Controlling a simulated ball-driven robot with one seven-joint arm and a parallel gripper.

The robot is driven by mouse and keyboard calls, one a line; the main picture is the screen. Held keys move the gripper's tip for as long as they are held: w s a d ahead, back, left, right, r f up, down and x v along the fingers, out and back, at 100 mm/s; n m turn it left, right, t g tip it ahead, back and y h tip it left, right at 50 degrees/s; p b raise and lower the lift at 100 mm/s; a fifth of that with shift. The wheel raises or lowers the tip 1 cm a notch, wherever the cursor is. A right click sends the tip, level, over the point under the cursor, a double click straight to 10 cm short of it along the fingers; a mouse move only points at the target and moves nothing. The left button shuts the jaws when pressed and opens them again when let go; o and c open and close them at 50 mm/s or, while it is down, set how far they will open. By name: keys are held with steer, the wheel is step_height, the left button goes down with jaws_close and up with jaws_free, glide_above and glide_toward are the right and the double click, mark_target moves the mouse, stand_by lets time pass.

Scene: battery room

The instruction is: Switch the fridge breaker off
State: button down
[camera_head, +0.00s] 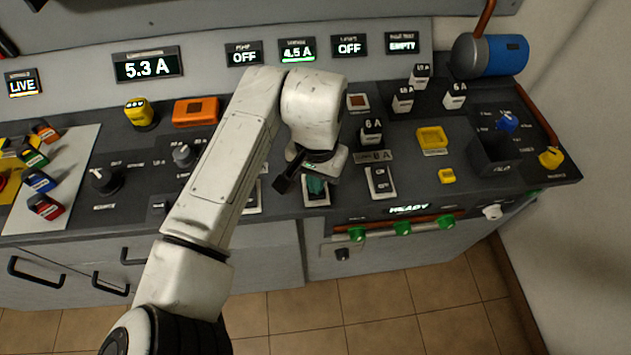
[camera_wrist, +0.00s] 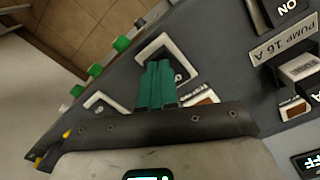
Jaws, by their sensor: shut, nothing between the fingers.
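Three white-framed breakers sit in a row along the counter's front: a left one (camera_head: 252,196), a middle one (camera_head: 318,203) and a right one (camera_head: 381,182). I cannot read a fridge label. My gripper (camera_head: 316,187) is shut and empty, its teal fingers pressed together, pointing down at the middle breaker. The middle display (camera_head: 297,49) reads 4.5 A, and a larger display (camera_head: 148,66) reads 5.3 A.
Fuse blocks (camera_head: 371,131) stand behind the breakers. Green knobs (camera_head: 402,228) line the counter's front face. An orange box (camera_head: 196,111) and a yellow knob (camera_head: 140,112) are at the back left.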

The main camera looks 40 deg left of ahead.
steer(key=shift+f, duration=0.45)
steer(key=shift+r, duration=0.1)
step_height(320, 180, up, 7)
steer(key=p, duration=0.7)
stand_by(0.4)
stand_by(0.4)
